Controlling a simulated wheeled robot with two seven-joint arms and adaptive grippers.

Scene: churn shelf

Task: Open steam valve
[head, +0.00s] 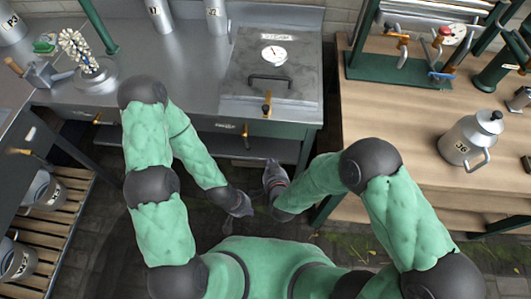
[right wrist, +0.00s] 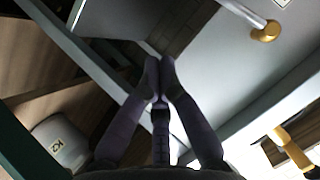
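A steel box with a lettered plate, apparently reading STEAM, and a round gauge (head: 274,54) stands at the counter's right end. A brass valve (head: 266,104) with an orange part sits at its front edge. A second brass fitting (head: 246,136) is on the counter's front face below. A gold knob also shows in the right wrist view (right wrist: 266,31). My right gripper (head: 273,165) is below the counter front, apart from both fittings. Its fingertips (right wrist: 160,62) nearly meet, with nothing between them. My left gripper (head: 243,210) hangs lower, empty as far as I see; its fingers are unclear.
A wooden table (head: 390,110) on the right holds a milk can (head: 470,138) marked 36 and a green stand with pipes and valves (head: 400,70). Metal pots (head: 45,190) sit on a slatted shelf at left. An open gap lies between counter and table.

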